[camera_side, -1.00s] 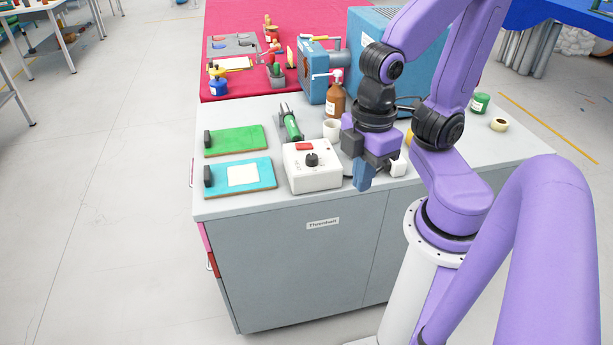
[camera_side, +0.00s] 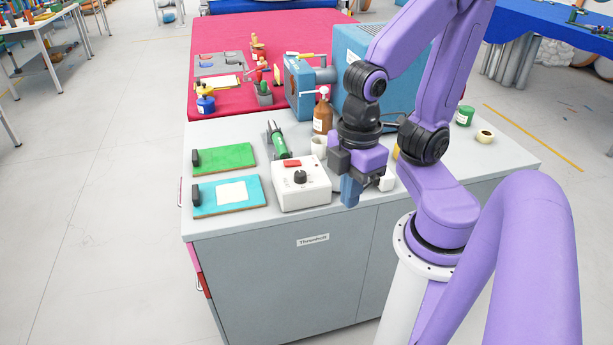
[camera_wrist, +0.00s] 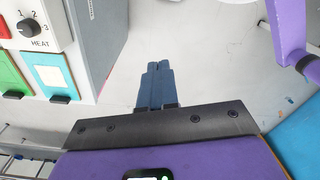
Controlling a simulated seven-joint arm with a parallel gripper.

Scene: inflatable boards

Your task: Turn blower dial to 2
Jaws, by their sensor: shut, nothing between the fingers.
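A white control box (camera_side: 303,190) with a black dial (camera_side: 300,177) and a red switch (camera_side: 292,163) stands near the bench's front edge. In the wrist view the dial (camera_wrist: 26,27) is at the top left, with the marks 1, 2, 3 and the word HEAT beside it. I cannot clearly tell which mark its pointer faces. My gripper (camera_side: 350,192) is to the right of the box, apart from the dial, with its blue fingers pointing down. In the wrist view the fingers (camera_wrist: 157,70) are together and empty.
A green board (camera_side: 224,158) and a blue board (camera_side: 212,200) lie left of the box. Behind it are a green tool (camera_side: 277,142), a white cup (camera_side: 319,145) and a brown bottle (camera_side: 322,118). A blue machine (camera_side: 300,85) stands farther back.

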